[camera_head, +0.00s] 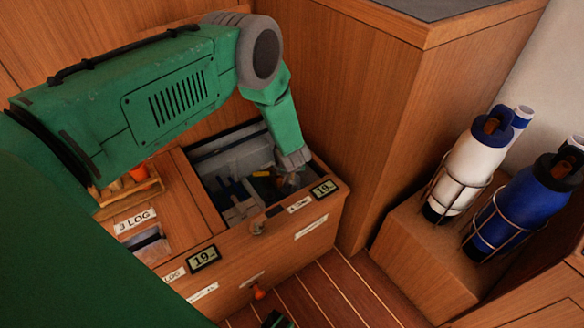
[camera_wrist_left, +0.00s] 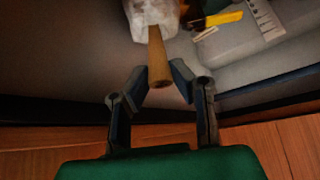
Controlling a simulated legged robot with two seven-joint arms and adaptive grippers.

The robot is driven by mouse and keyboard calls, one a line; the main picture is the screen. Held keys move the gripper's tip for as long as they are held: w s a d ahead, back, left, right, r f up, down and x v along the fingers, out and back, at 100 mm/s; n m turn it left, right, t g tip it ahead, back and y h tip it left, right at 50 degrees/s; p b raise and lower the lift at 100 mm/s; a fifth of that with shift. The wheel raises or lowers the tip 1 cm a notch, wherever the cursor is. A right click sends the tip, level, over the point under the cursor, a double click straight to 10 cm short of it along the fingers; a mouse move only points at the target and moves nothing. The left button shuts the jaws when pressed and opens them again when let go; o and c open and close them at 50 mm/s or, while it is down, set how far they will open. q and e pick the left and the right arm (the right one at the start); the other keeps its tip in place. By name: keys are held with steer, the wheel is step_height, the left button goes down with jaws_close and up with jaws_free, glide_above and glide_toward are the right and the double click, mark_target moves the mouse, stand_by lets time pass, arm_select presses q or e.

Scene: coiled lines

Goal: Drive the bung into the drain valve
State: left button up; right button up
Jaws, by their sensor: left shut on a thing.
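My left arm reaches down into an open compartment (camera_head: 212,198) of the wooden locker. My left gripper (camera_head: 287,181) is inside it near the right end. In the left wrist view, the gripper (camera_wrist_left: 158,78) has its fingers on both sides of a tapered wooden handle (camera_wrist_left: 157,58) and is shut on it. The handle runs into a whitish, worn block (camera_wrist_left: 154,14), cut off by the top edge, so the tool looks like a mallet. A small round grey fitting (camera_head: 257,228) sits on the locker front; I cannot tell whether it is the drain valve. I cannot make out the bung.
The compartment holds jumbled items, including a yellow-handled one (camera_wrist_left: 224,18). An orange item (camera_head: 139,173) stands on a wooden rack at left. A white bottle (camera_head: 468,165) and a blue bottle (camera_head: 520,210) stand in wire holders at right. Wooden panels rise behind.

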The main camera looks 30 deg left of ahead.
arm_select(q)
steer(key=shift+f, duration=0.45)
stand_by(0.4)
steer(key=shift+r, duration=0.45)
stand_by(1.1)
steer(key=o, duration=0.9)
steer(key=shift+c, duration=0.2)
steer(key=o, duration=0.4)
steer(key=shift+r, duration=0.1)
